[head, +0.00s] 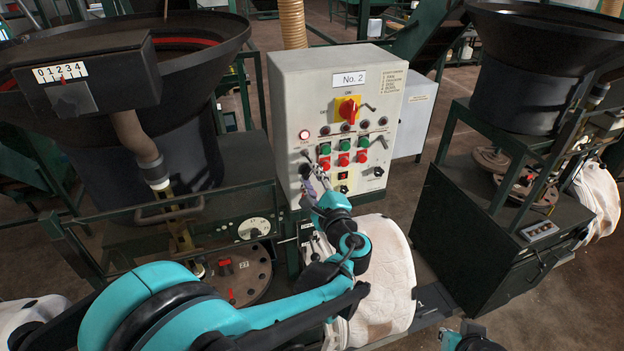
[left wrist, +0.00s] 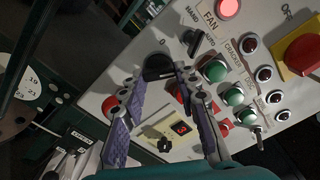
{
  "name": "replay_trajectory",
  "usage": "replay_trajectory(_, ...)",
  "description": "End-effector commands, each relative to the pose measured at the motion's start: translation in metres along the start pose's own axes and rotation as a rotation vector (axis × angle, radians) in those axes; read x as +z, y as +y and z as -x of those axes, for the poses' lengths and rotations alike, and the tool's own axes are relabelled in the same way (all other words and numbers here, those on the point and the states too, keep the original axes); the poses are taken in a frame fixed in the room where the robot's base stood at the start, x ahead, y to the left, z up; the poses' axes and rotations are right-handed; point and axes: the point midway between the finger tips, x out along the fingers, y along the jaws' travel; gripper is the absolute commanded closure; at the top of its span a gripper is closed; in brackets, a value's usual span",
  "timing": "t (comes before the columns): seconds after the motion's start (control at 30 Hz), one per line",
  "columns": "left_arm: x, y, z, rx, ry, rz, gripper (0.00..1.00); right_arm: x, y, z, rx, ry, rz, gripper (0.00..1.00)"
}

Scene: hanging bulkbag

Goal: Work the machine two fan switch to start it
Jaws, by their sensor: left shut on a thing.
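The machine two control panel (head: 285,80) is a pale grey cabinet with a "No. 2" plate. The fan lamp (head: 304,134) at its left glows pinkish red; it also shows in the left wrist view (left wrist: 228,8). Below it is a black lever (left wrist: 197,41) by the HAND and AUTO marks. My left gripper (head: 311,178) is at the panel's lower left. In the left wrist view its fingertips (left wrist: 158,78) are closed around a black knob (left wrist: 158,64) under a "0" mark. The fingers partly hide this knob.
Green buttons (head: 344,145) and red buttons (head: 343,159) sit right of the lever. A red and yellow main switch (head: 347,108) is above. A small black knob (left wrist: 163,145) is below. A white bag (head: 385,270) bulges under the panel, and a dark hopper (head: 190,130) stands left.

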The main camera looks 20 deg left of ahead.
Motion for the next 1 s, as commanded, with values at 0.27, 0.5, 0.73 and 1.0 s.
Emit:
replay_trajectory(0.27, 0.000, 0.002, 0.001, 0.003, 0.001, -0.013, 0.98, 0.001, 0.000, -0.001, 0.000, 0.000, 0.000, 1.00)
replay_trajectory(0.5, 0.000, 0.002, 0.001, 0.003, 0.001, -0.012, 0.62, 0.001, 0.000, -0.001, 0.000, 0.000, 0.000, 1.00)
replay_trajectory(0.73, 0.000, 0.001, 0.000, 0.002, 0.001, -0.013, 0.48, 0.000, 0.000, -0.001, 0.000, 0.000, 0.000, 1.00)
replay_trajectory(1.0, -0.001, 0.000, 0.013, 0.000, 0.003, -0.013, 0.48, 0.000, 0.000, -0.001, 0.000, 0.000, 0.000, 1.00)
